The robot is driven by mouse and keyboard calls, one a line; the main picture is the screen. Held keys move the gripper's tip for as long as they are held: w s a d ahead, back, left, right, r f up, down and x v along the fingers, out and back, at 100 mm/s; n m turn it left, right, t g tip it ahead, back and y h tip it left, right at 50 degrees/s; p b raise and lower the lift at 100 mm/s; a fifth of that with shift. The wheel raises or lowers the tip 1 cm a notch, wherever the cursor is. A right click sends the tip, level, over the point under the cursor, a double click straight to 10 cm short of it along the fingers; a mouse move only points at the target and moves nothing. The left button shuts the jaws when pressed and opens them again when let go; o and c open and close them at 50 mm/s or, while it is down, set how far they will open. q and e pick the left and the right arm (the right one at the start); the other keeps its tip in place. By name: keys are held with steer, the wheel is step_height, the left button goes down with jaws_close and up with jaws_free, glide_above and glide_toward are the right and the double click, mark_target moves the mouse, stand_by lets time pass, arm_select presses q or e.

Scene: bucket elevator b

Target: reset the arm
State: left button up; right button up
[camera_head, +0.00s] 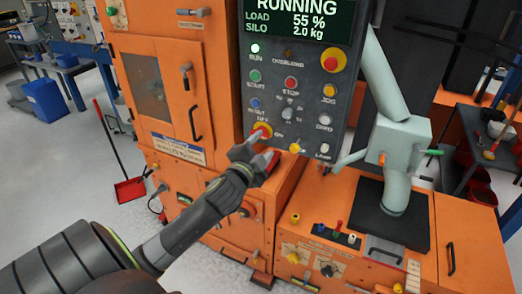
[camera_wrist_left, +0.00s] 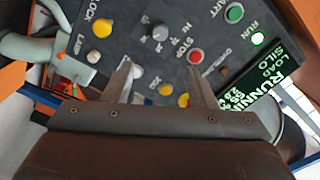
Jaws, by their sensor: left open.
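My left arm (camera_head: 185,228) reaches in from the lower left of the head view. Its gripper (camera_head: 258,150) is close to the lower left of the dark control panel (camera_head: 268,88), beside a red and yellow knob (camera_head: 263,130). In the left wrist view the gripper (camera_wrist_left: 163,78) has its two fingers apart with nothing held between them. The panel fills the area beyond them. I cannot tell whether a fingertip touches the panel or knob. The screen (camera_head: 297,20) reads RUNNING, LOAD 55 %, SILO 2.0 kg, and the RUN lamp (camera_head: 255,49) is lit. My right gripper is not in view.
An orange cabinet (camera_head: 165,95) with a windowed door stands left of the panel. A pale green pipe machine (camera_head: 398,145) stands to the right on an orange base (camera_head: 465,235). A red dustpan (camera_head: 130,190) lies on the open floor at left; a blue bin (camera_head: 45,100) is farther back.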

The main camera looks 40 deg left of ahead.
arm_select(q)
steer(key=shift+s, duration=0.1)
stand_by(0.4)
steer(key=s+a+f+n+g, duration=0.1)
steer(key=a+f+n+g, duration=0.2)
steer(key=f, duration=1.6)
steer(key=s+f+n+g+b, duration=0.1)
steer(key=s+f+g, duration=0.35)
steer(key=f, duration=0.75)
steer(key=s+f+n+g+b, duration=0.1)
steer(key=s+f+g, duration=0.1)
steer(key=s+f, duration=0.7)
steer(key=s+d+f+n+g+h, duration=0.1)
steer(key=s+d+f, duration=0.3)
steer(key=s+f, duration=0.4)
steer(key=s+d+f+n+g+h+b, duration=0.1)
steer(key=s+d+f+n+g, duration=0.1)
steer(key=s+f, duration=0.6)
steer(key=s+d+f+n+g+h, duration=0.1)
steer(key=s+d+f+g, duration=0.2)
steer(key=s, duration=1.2)
steer(key=d+f, duration=0.3)
steer(key=f, duration=0.2)
steer(key=shift+f+n+g, duration=0.15)
steer(key=shift+n+g, duration=0.2)
steer(key=shift+n, duration=0.05)
